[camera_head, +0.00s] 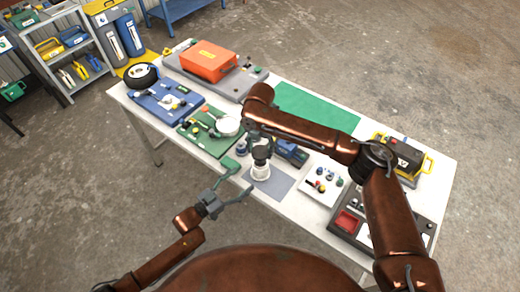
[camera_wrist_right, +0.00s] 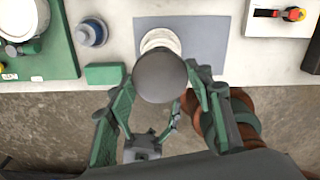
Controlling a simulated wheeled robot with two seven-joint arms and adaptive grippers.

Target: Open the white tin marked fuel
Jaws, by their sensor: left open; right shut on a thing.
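The white tin (camera_head: 261,171) stands upright on a grey mat near the table's front edge; no marking is readable. A dark round cap (camera_head: 262,152) is directly above it in the head view. My right gripper (camera_head: 259,141) comes from above and is shut on this cap. In the wrist view the cap (camera_wrist_right: 161,76) sits between the green fingers and hides part of the white tin (camera_wrist_right: 160,39). I cannot tell whether the cap still touches the tin. My left gripper (camera_head: 240,181) is open and empty, left of the tin at the table's front edge.
The grey mat (camera_head: 279,184) lies under the tin. A green board (camera_head: 203,137) with a white bowl (camera_head: 227,126) is to the left. A blue device (camera_head: 291,153) is close on the right. A white tray (camera_head: 322,184) with small parts is further right.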

